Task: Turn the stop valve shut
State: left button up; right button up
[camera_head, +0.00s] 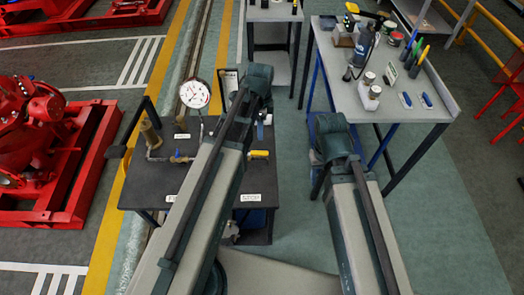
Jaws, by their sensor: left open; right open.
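A dark bench (140,188) carries a pipe rig. A round white dial gauge (194,93) stands on the rig beside a brass cylinder (151,134). A small blue handle (179,155) sits on the pipe below the gauge. A yellow handle (259,154) shows right of my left arm, with a blue upright part (261,130) just behind it. I cannot tell which handle belongs to the stop valve. My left arm crosses over the bench and hides the middle of the rig. Both my grippers are hidden behind my arms.
A grey table (399,104) at the right holds bottles, cans and tools. A smaller table (273,12) stands at the back. A red machine (27,112) on a red frame (98,165) is at the left. Green floor (445,215) is clear at the lower right.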

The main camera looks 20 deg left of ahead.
aim_at(261, 152)
pick_arm(q)
notch_tip(261, 152, down, 13)
jog(key=b, duration=1.2)
jog(key=shift+b, duration=0.3)
grip_shut()
dwell(0.5)
